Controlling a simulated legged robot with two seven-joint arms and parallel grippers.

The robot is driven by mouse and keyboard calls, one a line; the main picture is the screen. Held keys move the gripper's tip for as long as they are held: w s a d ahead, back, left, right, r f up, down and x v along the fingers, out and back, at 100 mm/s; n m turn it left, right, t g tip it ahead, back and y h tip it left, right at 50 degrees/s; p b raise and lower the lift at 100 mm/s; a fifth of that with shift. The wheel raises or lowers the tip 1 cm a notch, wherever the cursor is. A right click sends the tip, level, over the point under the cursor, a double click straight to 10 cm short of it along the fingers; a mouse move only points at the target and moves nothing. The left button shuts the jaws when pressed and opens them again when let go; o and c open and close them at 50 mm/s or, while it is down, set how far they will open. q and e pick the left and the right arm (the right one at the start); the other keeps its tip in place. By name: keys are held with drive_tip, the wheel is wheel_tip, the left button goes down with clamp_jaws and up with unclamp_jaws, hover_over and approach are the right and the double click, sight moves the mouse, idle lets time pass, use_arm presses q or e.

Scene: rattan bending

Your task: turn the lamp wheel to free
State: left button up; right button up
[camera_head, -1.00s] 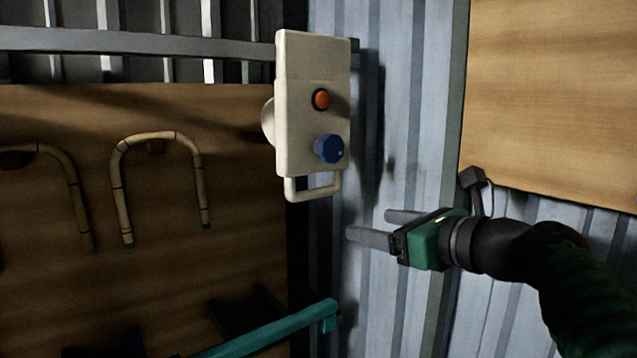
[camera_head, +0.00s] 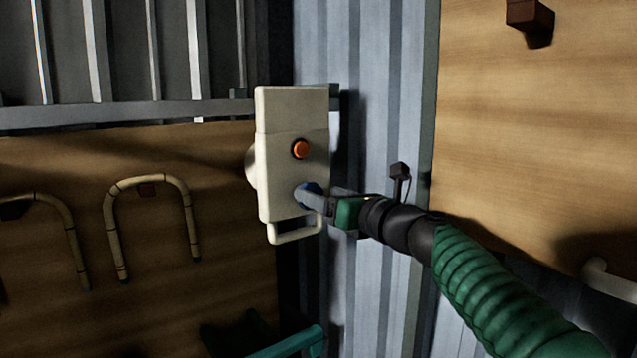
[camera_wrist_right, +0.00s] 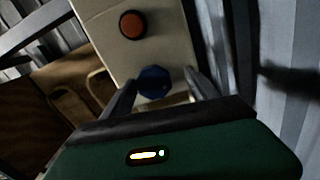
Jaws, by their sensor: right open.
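The lamp (camera_head: 290,118) is a cream box on the wall rail, with an orange button (camera_head: 301,149) and a handle loop (camera_head: 296,232) at its bottom. The lamp wheel is a blue knob (camera_head: 306,192) below the button, partly hidden by my right gripper (camera_head: 318,199) in the head view. In the right wrist view the blue wheel (camera_wrist_right: 154,82) sits between the two open fingers of my right gripper (camera_wrist_right: 158,92). I cannot tell whether the fingers touch it. My left gripper is not in view.
Bent rattan pieces (camera_head: 150,182) hang on the wooden board at left. A teal bar (camera_head: 290,342) is low in front. A wooden panel (camera_head: 530,130) with a dark bracket (camera_head: 531,20) is at right. Corrugated metal wall (camera_head: 370,120) lies behind the lamp.

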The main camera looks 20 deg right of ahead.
sight(308, 209)
drive_tip(key=shift+w+d+f, duration=0.2)
drive_tip(key=shift+w+f, duration=0.1)
drive_tip(key=shift+w, duration=0.35)
drive_tip(key=shift+w+d+f, duration=0.15)
drive_tip(key=shift+w+f, duration=0.1)
drive_tip(key=shift+w, duration=0.35)
drive_tip(key=a, duration=0.4)
drive_tip(key=shift+r, duration=0.2)
drive_tip(key=c, duration=0.3)
drive_tip(key=shift+a, duration=0.25)
drive_tip(key=c, duration=0.3)
drive_tip(key=shift+c, duration=1.1)
drive_tip(key=shift+w+d+f, duration=0.1)
drive_tip(key=shift+w+d, duration=0.1)
drive_tip(key=shift+d, duration=0.9)
drive_tip(key=c, duration=0.5)
drive_tip(key=shift+s+a, duration=0.1)
drive_tip(key=shift+a, duration=0.55)
drive_tip(key=shift+c, duration=0.2)
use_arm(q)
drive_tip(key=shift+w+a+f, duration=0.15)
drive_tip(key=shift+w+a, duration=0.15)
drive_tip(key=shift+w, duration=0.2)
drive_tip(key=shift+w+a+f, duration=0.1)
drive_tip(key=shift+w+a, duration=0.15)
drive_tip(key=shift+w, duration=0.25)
use_arm(e)
drive_tip(key=shift+d, duration=0.1)
